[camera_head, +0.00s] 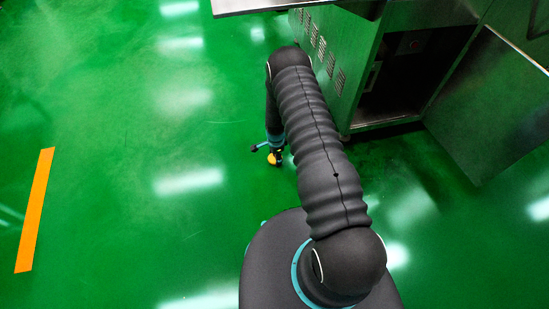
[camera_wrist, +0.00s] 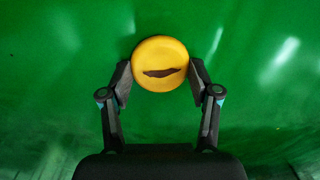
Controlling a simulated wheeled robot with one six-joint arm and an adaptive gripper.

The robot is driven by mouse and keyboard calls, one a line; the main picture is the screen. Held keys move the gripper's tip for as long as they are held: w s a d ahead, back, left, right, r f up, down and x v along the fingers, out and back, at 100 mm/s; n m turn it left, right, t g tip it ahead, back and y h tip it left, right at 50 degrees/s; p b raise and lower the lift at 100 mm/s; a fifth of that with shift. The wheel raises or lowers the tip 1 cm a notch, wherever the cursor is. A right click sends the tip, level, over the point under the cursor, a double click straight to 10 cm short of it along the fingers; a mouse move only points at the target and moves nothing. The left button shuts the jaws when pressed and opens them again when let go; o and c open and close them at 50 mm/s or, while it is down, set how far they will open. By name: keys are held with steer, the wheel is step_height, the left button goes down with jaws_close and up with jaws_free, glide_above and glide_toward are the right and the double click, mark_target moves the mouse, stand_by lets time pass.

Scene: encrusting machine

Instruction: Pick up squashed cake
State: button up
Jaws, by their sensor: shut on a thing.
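The squashed cake (camera_wrist: 160,52) is a round, flat yellow disc with a dark brown split across its middle. In the wrist view it sits between the two fingertips of my gripper (camera_wrist: 160,75), which touch it on its left and right sides. In the head view the cake (camera_head: 271,159) is a small yellow spot at the end of my arm, over the green floor. My gripper (camera_head: 274,155) is partly hidden there by my arm. I cannot tell whether the cake touches the floor or is just above it.
A metal cabinet (camera_head: 325,62) with vent slots stands at the upper right, its door (camera_head: 490,105) open over a dark interior. A metal tabletop (camera_head: 265,4) juts out at the top edge. An orange strip (camera_head: 35,210) marks the floor at left. The floor between is clear.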

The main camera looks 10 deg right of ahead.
steer(key=shift+r, duration=0.45)
steer(key=r, duration=0.3)
steer(key=shift+d+r, duration=0.35)
steer(key=shift+d, duration=0.05)
steer(key=d+r, duration=0.6)
steer(key=d, duration=0.5)
steer(key=shift+w+r, duration=0.2)
steer(key=shift+w, duration=0.15)
steer(key=shift+a, duration=0.1)
